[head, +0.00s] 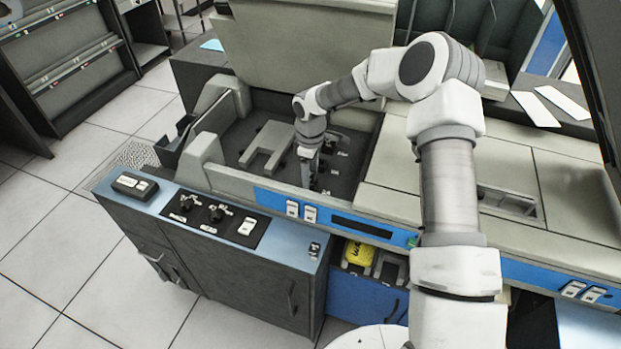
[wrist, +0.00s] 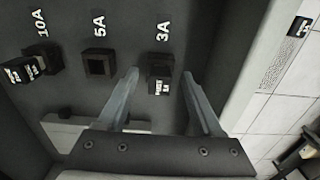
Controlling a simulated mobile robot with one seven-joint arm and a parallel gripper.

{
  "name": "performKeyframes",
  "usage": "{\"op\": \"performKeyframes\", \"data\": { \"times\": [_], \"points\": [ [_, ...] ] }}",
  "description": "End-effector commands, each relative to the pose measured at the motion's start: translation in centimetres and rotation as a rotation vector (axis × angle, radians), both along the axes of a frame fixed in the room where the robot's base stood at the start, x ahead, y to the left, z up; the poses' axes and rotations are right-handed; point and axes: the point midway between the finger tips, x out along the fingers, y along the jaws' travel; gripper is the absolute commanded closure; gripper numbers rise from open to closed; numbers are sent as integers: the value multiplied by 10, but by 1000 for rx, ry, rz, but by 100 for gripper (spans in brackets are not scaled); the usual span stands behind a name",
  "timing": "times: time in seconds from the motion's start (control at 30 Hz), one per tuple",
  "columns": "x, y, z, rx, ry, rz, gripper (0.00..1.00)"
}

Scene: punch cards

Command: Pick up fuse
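In the wrist view a small dark fuse with a white label (wrist: 160,86) sits at the socket marked 3A. Another dark fuse with white labels (wrist: 24,72) is at the socket marked 10A (wrist: 48,58). The socket marked 5A (wrist: 99,65) looks empty. My gripper (wrist: 160,74) is open, one finger on each side of the 3A fuse with gaps visible; I cannot tell how far above it the tips are. In the head view my gripper (head: 306,180) points down into the open machine bay, and the fuses are too small to make out.
A grey bracket (head: 268,148) lies in the bay left of my gripper. The bay's front wall with a blue switch strip (head: 335,222) is close by. A pale wall (wrist: 245,70) stands right of my fingers in the wrist view. A yellow item (head: 358,253) sits below.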

Motion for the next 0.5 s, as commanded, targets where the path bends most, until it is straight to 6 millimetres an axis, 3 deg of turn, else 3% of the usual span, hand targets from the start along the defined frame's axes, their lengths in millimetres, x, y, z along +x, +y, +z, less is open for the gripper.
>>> {"op": "performKeyframes", "data": {
  "times": [0.07, 0.37, 0.5],
  "points": [
    [0, 0, 0, 0, 0, 0, 45],
    [0, 0, 0, 0, 0, 0, 99],
    [0, 0, 1, 0, 0, 0, 100]
  ]
}}
